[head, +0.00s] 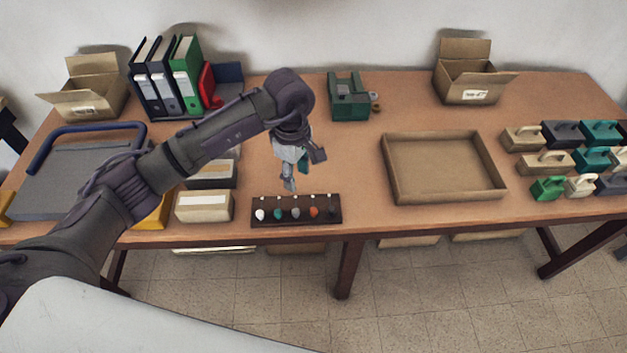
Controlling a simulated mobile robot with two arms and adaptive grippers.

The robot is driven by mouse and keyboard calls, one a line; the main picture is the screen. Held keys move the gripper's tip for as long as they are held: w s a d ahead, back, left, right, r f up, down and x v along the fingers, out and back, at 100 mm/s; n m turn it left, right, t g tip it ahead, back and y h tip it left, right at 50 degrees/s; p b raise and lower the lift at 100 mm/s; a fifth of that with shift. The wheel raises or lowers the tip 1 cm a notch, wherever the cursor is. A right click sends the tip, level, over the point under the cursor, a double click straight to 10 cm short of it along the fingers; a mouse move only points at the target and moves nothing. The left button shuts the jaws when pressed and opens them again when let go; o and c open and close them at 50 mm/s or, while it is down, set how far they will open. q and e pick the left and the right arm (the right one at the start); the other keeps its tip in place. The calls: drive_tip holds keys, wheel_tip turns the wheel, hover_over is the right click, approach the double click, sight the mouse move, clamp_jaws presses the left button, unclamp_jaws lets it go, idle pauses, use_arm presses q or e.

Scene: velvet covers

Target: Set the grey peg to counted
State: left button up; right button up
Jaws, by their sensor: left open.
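A dark peg board (296,222) lies near the table's front edge. It carries a row of small coloured pegs: white, teal, grey, orange and a dark one at the right. The grey peg (296,213) is in the middle of the row, toward the board's front side. Small pale marks run along the board's back edge; no wording is readable. My left gripper (290,178) is open and empty, pointing down just behind the board's middle, apart from the grey peg. My right gripper is not in view.
An empty shallow tray (391,170) lies to the right of the board. Cartons (204,207) stand close on its left. A green device (349,98) stands behind. Handled blocks (547,188) fill the right end. Bare tabletop lies between board and tray.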

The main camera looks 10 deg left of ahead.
use_arm(q)
drive_tip(key=p, duration=0.3)
hover_over(296, 210)
drive_tip(key=f, duration=0.7)
drive_tip(key=shift+s+f, duration=0.2)
drive_tip(key=shift+f, duration=0.05)
wheel_tip(296, 210, down, 4)
drive_tip(key=shift+w+f, duration=0.1)
drive_tip(key=shift+f, duration=0.7)
clamp_jaws()
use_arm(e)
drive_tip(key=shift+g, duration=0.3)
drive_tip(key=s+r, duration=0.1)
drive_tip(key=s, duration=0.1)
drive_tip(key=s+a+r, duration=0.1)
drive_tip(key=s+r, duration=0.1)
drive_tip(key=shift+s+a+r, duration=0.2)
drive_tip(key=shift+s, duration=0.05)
